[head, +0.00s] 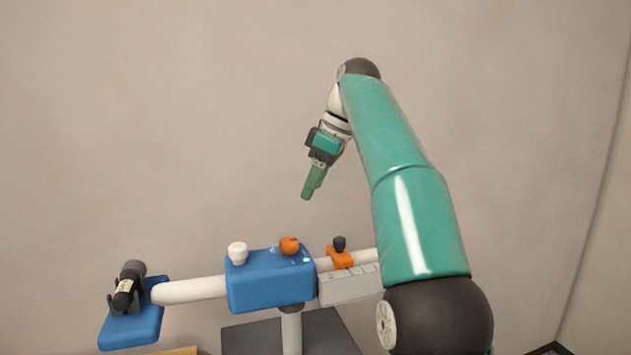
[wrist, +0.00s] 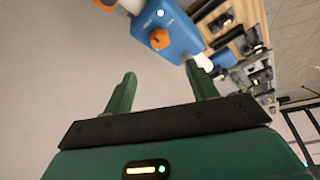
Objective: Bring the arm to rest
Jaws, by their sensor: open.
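My gripper (head: 312,184) hangs in the air from my teal arm, above the blue box on the white rail and clear of it. In the wrist view its two green fingers (wrist: 163,92) stand apart with nothing between them. The gripper is open and empty. My arm is raised and bent at its top joint, with the gripper pointing down and to the left in the head view.
A blue box (head: 268,284) with a white knob (head: 237,253) and an orange knob (head: 289,246) sits on a white rail (head: 190,290). A blue tray (head: 140,330) holds a black device (head: 126,288). An orange clamp (head: 340,258) is right of the box. The space around my gripper is free.

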